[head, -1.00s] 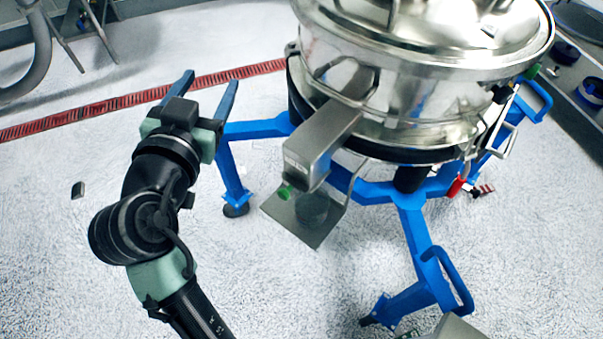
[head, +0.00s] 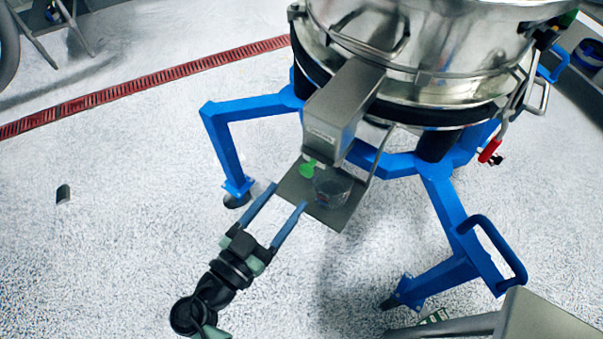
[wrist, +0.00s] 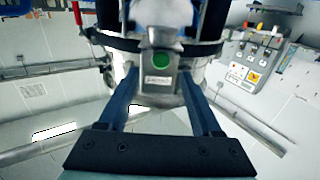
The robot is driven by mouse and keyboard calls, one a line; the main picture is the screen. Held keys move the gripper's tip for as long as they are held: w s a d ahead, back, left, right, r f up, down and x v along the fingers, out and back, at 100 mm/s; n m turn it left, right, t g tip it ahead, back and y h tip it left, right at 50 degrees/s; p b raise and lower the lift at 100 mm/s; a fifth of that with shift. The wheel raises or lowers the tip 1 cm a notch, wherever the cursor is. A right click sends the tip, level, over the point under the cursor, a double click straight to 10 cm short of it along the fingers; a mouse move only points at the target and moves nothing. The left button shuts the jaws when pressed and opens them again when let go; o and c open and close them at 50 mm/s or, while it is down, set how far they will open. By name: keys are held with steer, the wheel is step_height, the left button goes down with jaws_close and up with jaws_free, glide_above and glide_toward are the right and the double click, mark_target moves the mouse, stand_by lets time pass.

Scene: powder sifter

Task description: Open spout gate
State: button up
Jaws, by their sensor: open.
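The steel sifter (head: 425,55) stands on a blue frame. Its grey box-shaped spout (head: 340,108) slopes down to the front left. A green round knob (head: 307,167) sits at the spout's lower end; it also shows in the wrist view (wrist: 161,62), centred between my fingers. Below the spout is a flat grey plate (head: 328,213) with a dark round container (head: 332,187) on it. My gripper (head: 289,195) is open and empty, its blue fingers pointing at the plate and knob from the lower left. In the wrist view the fingers (wrist: 158,82) stand apart on either side of the spout end.
Blue legs (head: 222,150) of the frame stand left of the spout, and another leg with a looped handle (head: 490,250) stands at the right. A red-handled lever (head: 490,150) is at the right.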

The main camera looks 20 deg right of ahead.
mark_target(304, 174)
steer(key=x, duration=0.6)
steer(key=shift+w+d, duration=0.2)
steer(key=shift+w, duration=0.05)
jaws_close()
stand_by(1.2)
